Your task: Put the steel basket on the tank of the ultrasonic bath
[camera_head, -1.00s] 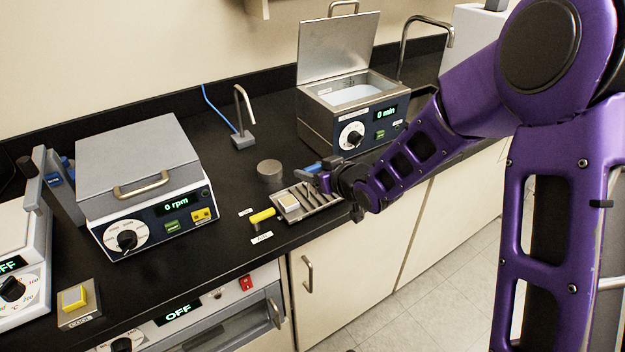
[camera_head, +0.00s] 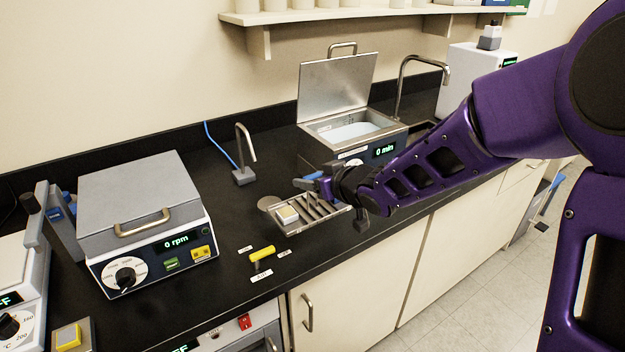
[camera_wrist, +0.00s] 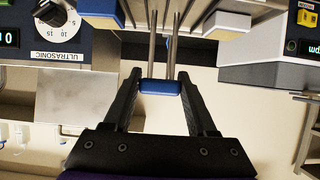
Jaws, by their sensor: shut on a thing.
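The steel basket (camera_head: 321,223) is a shallow slotted tray held above the front of the black counter. My gripper (camera_head: 322,183) is shut on its blue handle, which shows between the fingers (camera_wrist: 160,82) in the wrist view, with two rods running up from the handle (camera_wrist: 160,88). A small pale-topped block (camera_head: 288,214) sits at the basket's left end. The ultrasonic bath (camera_head: 312,146) stands behind and to the right, with its lid (camera_head: 337,92) raised. Its open tank (camera_head: 322,128) shows pale liquid. My gripper and forearm hide part of the bath's front.
A yellow-handled valve (camera_head: 262,253) stands left of the basket. A bent spout (camera_head: 245,150) rises from the counter left of the bath, and a tap (camera_head: 402,85) stands behind it. A lidded rpm machine (camera_head: 140,195) is at left. A shelf (camera_head: 340,15) is above.

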